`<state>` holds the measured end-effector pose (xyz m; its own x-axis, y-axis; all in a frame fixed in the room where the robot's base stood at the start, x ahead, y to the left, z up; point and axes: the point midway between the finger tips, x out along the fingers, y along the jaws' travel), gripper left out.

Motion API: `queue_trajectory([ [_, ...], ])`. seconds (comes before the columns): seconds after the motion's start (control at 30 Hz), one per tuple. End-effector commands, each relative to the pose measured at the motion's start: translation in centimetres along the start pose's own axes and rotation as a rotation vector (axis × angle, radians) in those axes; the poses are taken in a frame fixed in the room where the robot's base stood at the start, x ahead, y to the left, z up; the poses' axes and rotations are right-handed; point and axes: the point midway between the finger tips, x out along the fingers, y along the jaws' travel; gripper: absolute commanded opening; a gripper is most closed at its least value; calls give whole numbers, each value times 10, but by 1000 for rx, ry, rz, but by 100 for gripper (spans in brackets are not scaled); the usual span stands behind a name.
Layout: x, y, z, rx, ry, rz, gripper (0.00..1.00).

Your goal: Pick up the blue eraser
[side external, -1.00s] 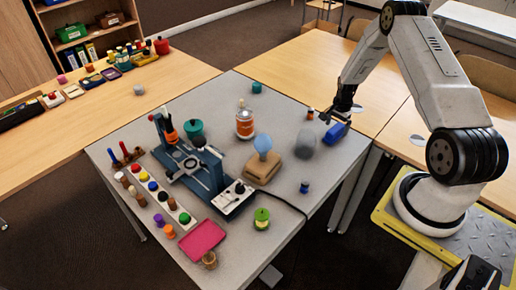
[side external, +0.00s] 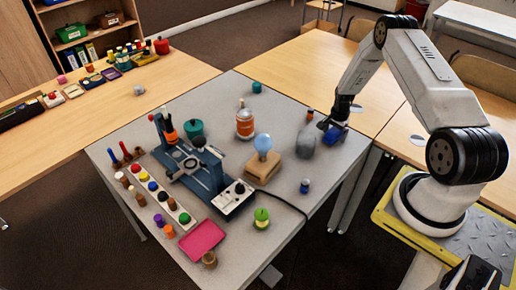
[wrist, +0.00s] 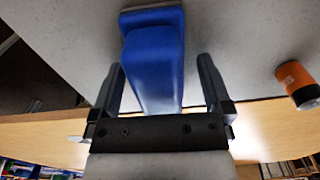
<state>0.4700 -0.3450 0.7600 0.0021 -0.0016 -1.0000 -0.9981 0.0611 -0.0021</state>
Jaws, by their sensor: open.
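The blue eraser (side external: 336,134) lies near the right edge of the grey table in the side external view. In the wrist view the blue eraser (wrist: 153,60) runs down the middle, with its lower part between the fingers. My gripper (wrist: 158,80) is open, with one finger on each side of the eraser and visible gaps. In the side external view my gripper (side external: 331,124) is right over the eraser and hides part of it.
A grey rounded object (side external: 305,143) stands close to the left of the eraser. A small orange and black cylinder (wrist: 297,84) lies off to the right in the wrist view. A blue machine (side external: 200,168) and a bulb on a wooden block (side external: 262,166) stand farther left.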

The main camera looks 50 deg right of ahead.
Motion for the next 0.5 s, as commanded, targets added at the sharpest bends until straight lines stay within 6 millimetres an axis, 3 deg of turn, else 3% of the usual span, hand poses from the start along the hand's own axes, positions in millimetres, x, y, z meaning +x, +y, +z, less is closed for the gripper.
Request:
queue_trajectory([
  [0.03,0,0,0,0,0,0,97],
  [0.07,0,0,0,0,0,0,87],
  [0.3,0,0,0,0,0,0,11],
  [0.33,0,0,0,0,0,0,6],
  [0.5,0,0,0,0,0,0,6],
])
